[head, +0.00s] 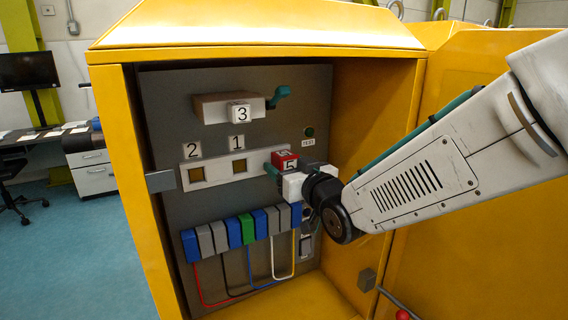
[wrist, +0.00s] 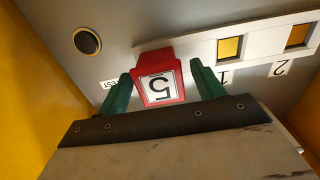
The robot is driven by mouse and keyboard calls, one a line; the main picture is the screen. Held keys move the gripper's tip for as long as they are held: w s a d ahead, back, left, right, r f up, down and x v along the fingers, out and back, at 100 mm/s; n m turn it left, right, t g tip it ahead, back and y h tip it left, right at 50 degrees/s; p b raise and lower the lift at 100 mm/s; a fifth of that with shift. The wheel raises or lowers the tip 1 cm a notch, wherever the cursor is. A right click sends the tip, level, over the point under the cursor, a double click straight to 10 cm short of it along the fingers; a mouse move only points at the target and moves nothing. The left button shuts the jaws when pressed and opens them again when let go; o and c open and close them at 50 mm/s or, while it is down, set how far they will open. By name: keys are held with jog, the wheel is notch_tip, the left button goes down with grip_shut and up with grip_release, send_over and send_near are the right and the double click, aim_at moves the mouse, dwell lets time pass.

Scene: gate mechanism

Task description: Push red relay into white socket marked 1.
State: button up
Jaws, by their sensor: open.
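The red relay (head: 285,160), labelled 5, sits at the right end of the white socket strip, and its seat is hidden behind it. In the wrist view the relay (wrist: 158,75) stands between the two green fingers of my gripper (wrist: 161,72), which are open with a small gap visible beside it. My gripper (head: 294,169) reaches in from the right in the head view. The white socket marked 1 (head: 239,166) shows an empty yellowish opening under its label, left of the relay. In the upside-down wrist view this socket (wrist: 229,48) lies right of the relay.
Socket 2 (head: 197,175) is also empty, further left. A white block labelled 3 (head: 240,113) and a teal lever (head: 279,95) are above. Several coloured terminals (head: 234,232) with wires are below. The yellow cabinet wall (head: 372,130) bounds the right side.

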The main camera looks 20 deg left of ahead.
aim_at(290, 167)
jog(key=c, duration=1)
jog(key=shift+s+d, duration=0.25)
jog(key=shift+v, duration=2.5)
jog(key=s+a, duration=0.5)
jog(key=s, duration=0.4)
jog(key=shift+w+d+x, duration=0.1)
jog(key=shift+w+x, duration=0.05)
jog(key=shift+x, duration=1.3)
jog(key=shift+w+d+x, duration=0.1)
jog(key=shift+d+x, duration=0.05)
jog(key=shift+x, duration=1.25)
